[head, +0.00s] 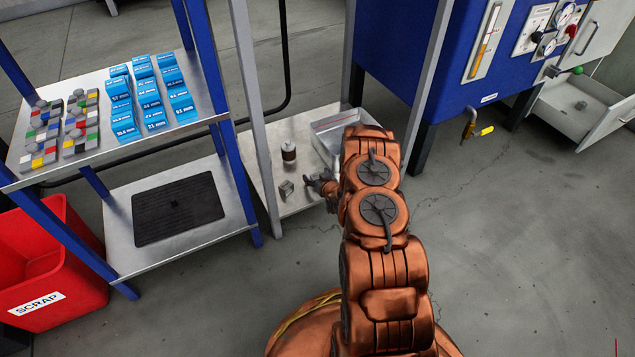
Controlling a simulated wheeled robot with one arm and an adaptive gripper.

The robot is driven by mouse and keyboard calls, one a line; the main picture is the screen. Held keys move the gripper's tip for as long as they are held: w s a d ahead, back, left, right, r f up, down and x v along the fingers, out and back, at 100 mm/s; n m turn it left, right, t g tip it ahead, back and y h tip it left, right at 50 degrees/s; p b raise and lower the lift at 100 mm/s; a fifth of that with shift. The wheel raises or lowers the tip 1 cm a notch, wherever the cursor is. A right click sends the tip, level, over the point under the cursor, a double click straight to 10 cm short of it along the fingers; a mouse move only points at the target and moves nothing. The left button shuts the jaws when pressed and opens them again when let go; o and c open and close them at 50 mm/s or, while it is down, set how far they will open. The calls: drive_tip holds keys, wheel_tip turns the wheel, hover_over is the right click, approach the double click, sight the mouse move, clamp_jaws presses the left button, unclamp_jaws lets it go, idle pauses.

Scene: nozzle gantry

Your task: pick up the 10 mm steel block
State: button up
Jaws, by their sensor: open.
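A small grey metal block (286,190) sits on the low light-coloured shelf, near its left front part. No size marking is readable on it, so I cannot tell whether it is the 10 mm one. My gripper (318,184) is low over the same shelf, just right of the block and apart from it. The gripper is small and dark here, partly hidden by my copper-coloured arm. It is open, and I see nothing between its fingers.
A metal tray (341,126) lies behind my arm. A grey post (257,120) rises left of the block. A red scrap bin (45,262) stands at left.

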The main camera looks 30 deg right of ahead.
drive_tip(key=shift+w+f, duration=0.3)
drive_tip(key=shift+w, duration=0.3)
clamp_jaws()
